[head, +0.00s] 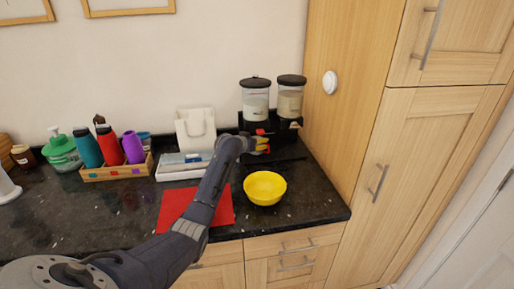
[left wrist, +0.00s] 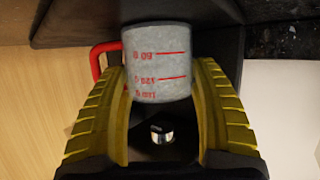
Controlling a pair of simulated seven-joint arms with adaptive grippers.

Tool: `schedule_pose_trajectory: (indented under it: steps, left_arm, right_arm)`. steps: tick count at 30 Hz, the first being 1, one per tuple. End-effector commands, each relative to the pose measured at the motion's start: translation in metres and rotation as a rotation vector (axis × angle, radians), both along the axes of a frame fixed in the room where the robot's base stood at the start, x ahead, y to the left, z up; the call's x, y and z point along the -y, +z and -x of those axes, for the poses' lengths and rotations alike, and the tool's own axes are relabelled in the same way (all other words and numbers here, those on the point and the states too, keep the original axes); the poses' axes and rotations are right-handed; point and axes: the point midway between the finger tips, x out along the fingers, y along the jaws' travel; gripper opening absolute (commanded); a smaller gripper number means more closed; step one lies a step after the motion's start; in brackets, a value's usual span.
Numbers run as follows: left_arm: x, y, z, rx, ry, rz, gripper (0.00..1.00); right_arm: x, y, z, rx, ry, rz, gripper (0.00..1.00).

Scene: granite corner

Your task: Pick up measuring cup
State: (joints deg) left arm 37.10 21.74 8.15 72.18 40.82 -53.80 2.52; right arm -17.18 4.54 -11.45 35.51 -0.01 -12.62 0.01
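The measuring cup (left wrist: 157,65) is translucent grey with red markings and a red handle (left wrist: 101,60) on its left side in the left wrist view. It lies between the two yellow fingers of my left gripper (left wrist: 160,95). A narrow dark gap shows at its right side, and I see no clear grip on it. In the head view my left gripper (head: 261,144) is at the black dispenser stand, with a bit of red beside its fingers; the cup itself is mostly hidden there. My right gripper is not in view.
Two lidded dispensers (head: 255,100) stand right behind my left gripper, near the tall wooden cabinet (head: 345,110). A yellow bowl (head: 265,188) and a red mat (head: 222,209) are in front. A wooden tray (head: 117,172) of bottles stands left. The counter's front right is bare.

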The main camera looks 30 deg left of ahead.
Motion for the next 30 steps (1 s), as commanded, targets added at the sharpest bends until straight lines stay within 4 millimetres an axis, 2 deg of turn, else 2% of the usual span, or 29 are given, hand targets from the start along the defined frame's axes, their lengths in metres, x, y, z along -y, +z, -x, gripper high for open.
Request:
schedule_pose_trajectory:
  steps: [1, 6, 8, 9, 22, 30]
  left_arm:
    - [0.0, 0.0, 0.0, 0.0, 0.0, 0.0, 0.49]
    - [0.0, 0.0, 0.0, 0.0, 0.0, 0.0, 0.29]
    - [0.0, 0.001, 0.0, 0.002, 0.0, 0.0, 0.24]
    - [0.0, 0.001, 0.0, 0.002, 0.0, 0.0, 0.18]
    - [0.0, 0.007, 0.005, 0.004, 0.0, -0.001, 0.18]
    - [0.002, 0.024, 0.029, 0.004, 0.0, -0.003, 0.18]
  right_arm:
    - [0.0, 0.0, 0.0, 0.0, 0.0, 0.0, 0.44]
    - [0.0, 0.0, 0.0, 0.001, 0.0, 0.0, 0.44]
    - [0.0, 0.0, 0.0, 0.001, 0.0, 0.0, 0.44]
    - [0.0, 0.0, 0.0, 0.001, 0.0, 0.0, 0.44]
    - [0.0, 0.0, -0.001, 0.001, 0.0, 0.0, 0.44]
    - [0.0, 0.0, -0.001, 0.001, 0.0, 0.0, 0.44]
